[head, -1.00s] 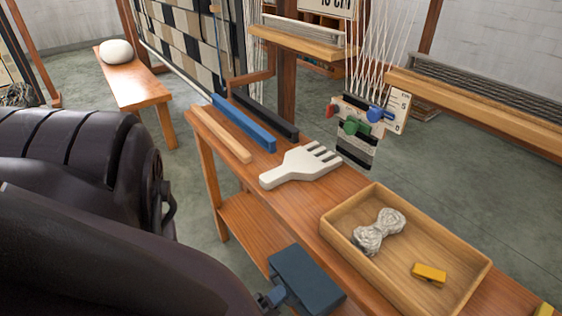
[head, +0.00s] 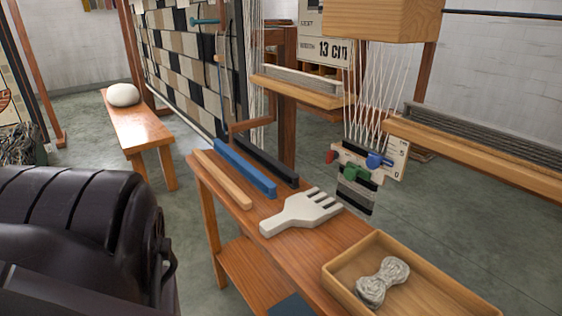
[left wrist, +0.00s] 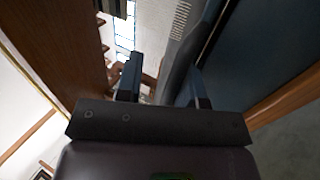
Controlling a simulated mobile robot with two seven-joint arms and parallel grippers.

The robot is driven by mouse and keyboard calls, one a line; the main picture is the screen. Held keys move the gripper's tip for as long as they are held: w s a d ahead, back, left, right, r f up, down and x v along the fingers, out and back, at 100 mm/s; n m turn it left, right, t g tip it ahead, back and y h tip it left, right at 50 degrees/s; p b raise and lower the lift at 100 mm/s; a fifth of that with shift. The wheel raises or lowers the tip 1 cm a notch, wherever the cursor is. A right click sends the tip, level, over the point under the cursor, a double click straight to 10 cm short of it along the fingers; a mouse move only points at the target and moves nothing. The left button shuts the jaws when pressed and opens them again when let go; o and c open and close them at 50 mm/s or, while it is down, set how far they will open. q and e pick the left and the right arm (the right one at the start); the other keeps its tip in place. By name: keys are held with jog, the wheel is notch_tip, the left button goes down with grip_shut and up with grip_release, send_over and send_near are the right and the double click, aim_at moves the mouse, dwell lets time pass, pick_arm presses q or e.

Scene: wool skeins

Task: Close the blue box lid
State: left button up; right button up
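A dark blue flat surface (head: 291,306), likely the blue box or its lid, shows only as a small corner at the bottom edge of the head view. A large dark blue panel (left wrist: 255,45) fills the upper right of the left wrist view, close to the right finger; I cannot tell whether they touch. My left gripper (left wrist: 162,68) has its fingers apart, with no object clearly held between them. In the head view its fingers are out of frame. The lid's angle cannot be told. My right gripper is in neither view.
A wooden bench (head: 262,231) holds a white comb-like tool (head: 300,212), several bars and a wooden tray (head: 440,296) with a grey skein (head: 382,281). A lower shelf (head: 250,270) lies under the bench. A loom stands behind.

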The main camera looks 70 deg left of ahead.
pick_arm(q)
jog(key=shift+r, duration=0.25)
notch_tip(320, 180, up, 19)
jog(key=p, duration=1.2)
jog(key=shift+r, duration=0.2)
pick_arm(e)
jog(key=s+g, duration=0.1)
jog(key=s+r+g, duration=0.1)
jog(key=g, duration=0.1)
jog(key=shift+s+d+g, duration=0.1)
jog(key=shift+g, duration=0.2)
